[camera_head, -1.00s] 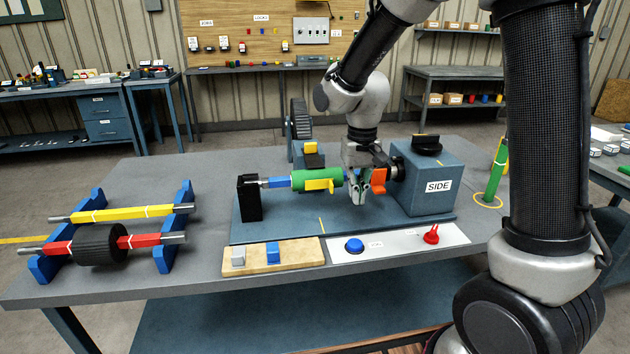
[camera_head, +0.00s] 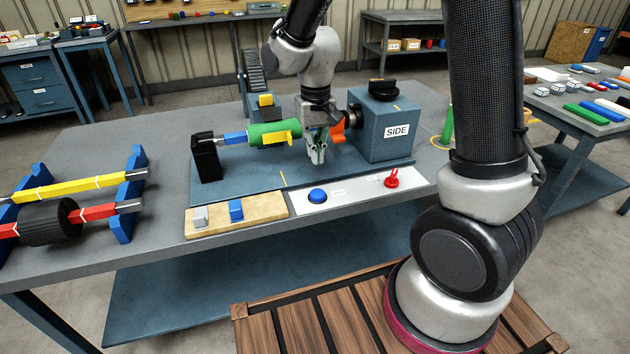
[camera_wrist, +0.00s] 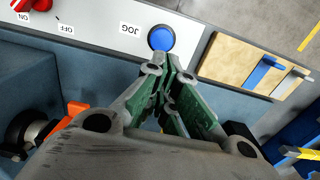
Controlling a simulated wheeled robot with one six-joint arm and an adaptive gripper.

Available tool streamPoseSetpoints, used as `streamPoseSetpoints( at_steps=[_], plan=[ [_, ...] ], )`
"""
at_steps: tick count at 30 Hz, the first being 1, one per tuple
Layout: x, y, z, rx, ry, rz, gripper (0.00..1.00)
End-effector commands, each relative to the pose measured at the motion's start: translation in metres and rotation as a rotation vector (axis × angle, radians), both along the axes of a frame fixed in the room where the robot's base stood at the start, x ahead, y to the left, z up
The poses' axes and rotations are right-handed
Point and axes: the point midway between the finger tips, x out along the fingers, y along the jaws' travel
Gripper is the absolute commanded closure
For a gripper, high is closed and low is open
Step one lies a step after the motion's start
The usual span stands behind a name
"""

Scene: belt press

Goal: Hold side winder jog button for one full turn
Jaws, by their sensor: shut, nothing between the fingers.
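The blue jog button (camera_head: 317,195) sits on a white panel at the front of the bench, and its label JOG reads in the wrist view, where the button (camera_wrist: 161,38) lies just beyond my fingertips. My gripper (camera_head: 317,158) is shut and empty, pointing down above the blue base plate behind the button, apart from it. The side winder is a blue box (camera_head: 388,135) marked SIDE with a black knob on top. A green roller (camera_head: 272,134) with a yellow tab lies on the shaft to its left.
A red switch (camera_head: 391,178) stands at the right of the white panel. A wooden block (camera_head: 220,219) with a white and a blue piece lies to the left. Blue stands (camera_head: 126,218) hold yellow and red bars at the far left.

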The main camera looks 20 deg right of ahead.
Motion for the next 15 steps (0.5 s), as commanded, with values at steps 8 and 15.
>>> streamPoseSetpoints(
  at_steps=[8, 15],
  plan=[
    [-0.001, 0.0, -0.06, -0.002, 0.004, 0.0, 1.0],
    [0.0, 0.0, -0.09, 0.0, 0.001, 0.0, 1.0]
  ],
)
